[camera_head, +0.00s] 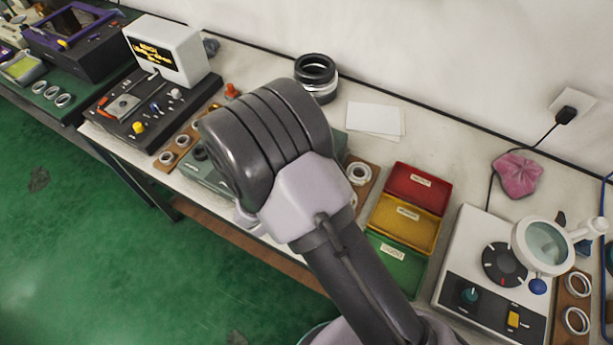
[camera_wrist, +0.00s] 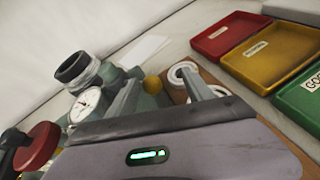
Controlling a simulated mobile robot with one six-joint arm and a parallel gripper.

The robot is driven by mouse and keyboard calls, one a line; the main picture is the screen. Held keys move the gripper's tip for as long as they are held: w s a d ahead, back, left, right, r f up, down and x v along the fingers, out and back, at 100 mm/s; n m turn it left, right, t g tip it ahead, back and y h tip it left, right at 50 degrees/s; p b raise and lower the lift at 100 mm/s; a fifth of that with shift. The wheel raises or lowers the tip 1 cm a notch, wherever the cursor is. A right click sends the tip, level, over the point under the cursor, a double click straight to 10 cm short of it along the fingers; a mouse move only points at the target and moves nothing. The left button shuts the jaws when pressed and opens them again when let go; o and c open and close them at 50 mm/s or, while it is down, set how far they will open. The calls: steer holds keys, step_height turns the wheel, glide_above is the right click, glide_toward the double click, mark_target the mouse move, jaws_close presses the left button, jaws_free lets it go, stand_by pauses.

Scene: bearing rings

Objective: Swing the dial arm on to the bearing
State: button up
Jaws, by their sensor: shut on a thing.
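A white round dial gauge (camera_wrist: 84,106) stands to the left of the fingers, above a grey-green fixture (camera_wrist: 140,76). What links the dial to the knob is hidden behind my gripper. In the head view my arm covers the gripper, dial and knob; only part of the grey-green fixture (camera_head: 203,178) shows. I cannot make out a bearing under the dial.
White rings lie on a brown board (camera_wrist: 207,75) right of the fingers. A dark-topped round stack (camera_head: 316,75) stands behind. Red (camera_head: 417,185), yellow (camera_head: 405,222) and green (camera_head: 396,262) trays lie right. A red knob (camera_wrist: 38,146) is close on the left in the wrist view.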

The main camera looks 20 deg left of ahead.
steer(key=p+v, duration=0.4)
steer(key=v, duration=1.3)
steer(key=shift+d, duration=0.1)
